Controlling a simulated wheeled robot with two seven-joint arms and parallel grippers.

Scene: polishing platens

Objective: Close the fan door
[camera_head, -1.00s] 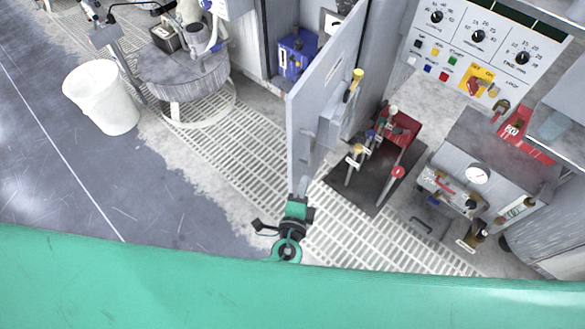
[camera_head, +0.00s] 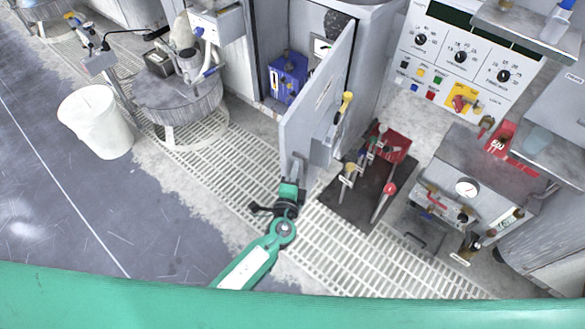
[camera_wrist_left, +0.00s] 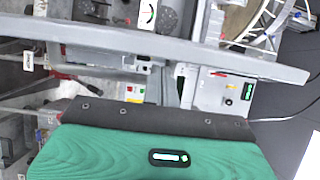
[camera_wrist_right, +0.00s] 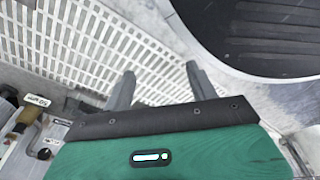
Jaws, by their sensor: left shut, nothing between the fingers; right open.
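The fan door (camera_head: 318,95) is a grey hinged panel standing open from its cabinet, with a yellow-topped handle (camera_head: 345,103) on its right face. In the left wrist view the door (camera_wrist_left: 230,62) crosses the picture as a long grey edge. My left gripper (camera_head: 297,163) is shut and empty at the door's lower near edge; whether it touches is unclear. In the left wrist view its fingers (camera_wrist_left: 186,85) reach up to the door edge. My right gripper (camera_wrist_right: 158,78) is open and empty above the floor grating; it does not show in the head view.
A blue box (camera_head: 288,76) sits in the open cabinet behind the door. A dark mat (camera_head: 350,205) with a red valve rack (camera_head: 388,143) lies right of the door. A white bin (camera_head: 96,122) stands at left. The floor grating (camera_head: 230,175) left of the door is clear.

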